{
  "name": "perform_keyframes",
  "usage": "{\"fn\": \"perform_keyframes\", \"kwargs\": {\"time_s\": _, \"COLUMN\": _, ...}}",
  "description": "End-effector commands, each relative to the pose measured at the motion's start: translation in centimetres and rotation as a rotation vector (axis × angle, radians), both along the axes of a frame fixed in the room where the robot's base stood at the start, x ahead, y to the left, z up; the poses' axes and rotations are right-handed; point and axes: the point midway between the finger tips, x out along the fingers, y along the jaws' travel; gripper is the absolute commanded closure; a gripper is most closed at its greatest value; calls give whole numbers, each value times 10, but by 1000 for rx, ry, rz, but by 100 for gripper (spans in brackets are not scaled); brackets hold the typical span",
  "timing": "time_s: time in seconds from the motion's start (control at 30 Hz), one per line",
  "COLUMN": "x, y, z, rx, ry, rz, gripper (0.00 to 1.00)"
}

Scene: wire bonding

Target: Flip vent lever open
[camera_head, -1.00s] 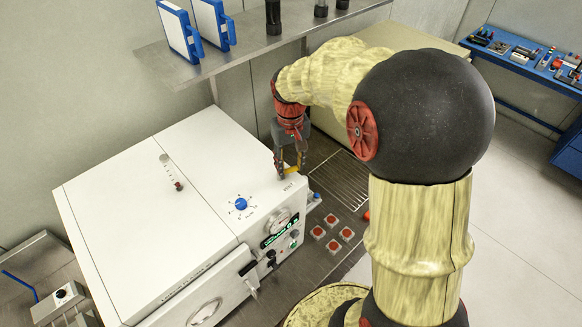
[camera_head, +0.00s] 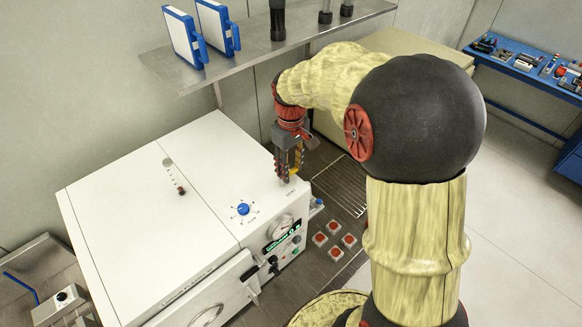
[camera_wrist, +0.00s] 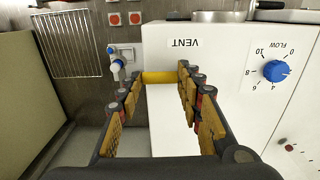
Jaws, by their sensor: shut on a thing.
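The vent lever (camera_wrist: 159,77) is a short yellow bar at the edge of the white oven cabinet, beside the VENT label in the wrist view. My gripper (camera_wrist: 158,82) has its two padded fingers at the two ends of the bar and is shut on it. In the head view my gripper (camera_head: 288,178) points down at the cabinet's back right corner; the lever is hidden by the fingers there.
The white cabinet (camera_head: 150,200) carries a blue FLOW knob (camera_head: 243,209). A blue-tipped fitting (camera_wrist: 116,66) stands close to my left finger in the wrist view. Several red buttons (camera_head: 335,253) and a wire rack (camera_head: 343,185) lie beside the cabinet. A shelf (camera_head: 235,58) hangs behind.

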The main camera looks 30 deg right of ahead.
Motion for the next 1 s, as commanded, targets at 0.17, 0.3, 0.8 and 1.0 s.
{"fn": "perform_keyframes", "kwargs": {"time_s": 0.17, "x": 1, "y": 0, "z": 1, "rx": -1, "ry": -3, "rz": 3, "gripper": 89}}
{"fn": "perform_keyframes", "kwargs": {"time_s": 0.3, "x": 1, "y": 0, "z": 1, "rx": -1, "ry": -3, "rz": 2, "gripper": 58}}
{"fn": "perform_keyframes", "kwargs": {"time_s": 0.8, "x": 0, "y": 0, "z": 1, "rx": -1, "ry": -1, "rz": 0, "gripper": 45}}
{"fn": "perform_keyframes", "kwargs": {"time_s": 1.0, "x": 1, "y": 0, "z": 18, "rx": -1, "ry": -4, "rz": 0, "gripper": 45}}
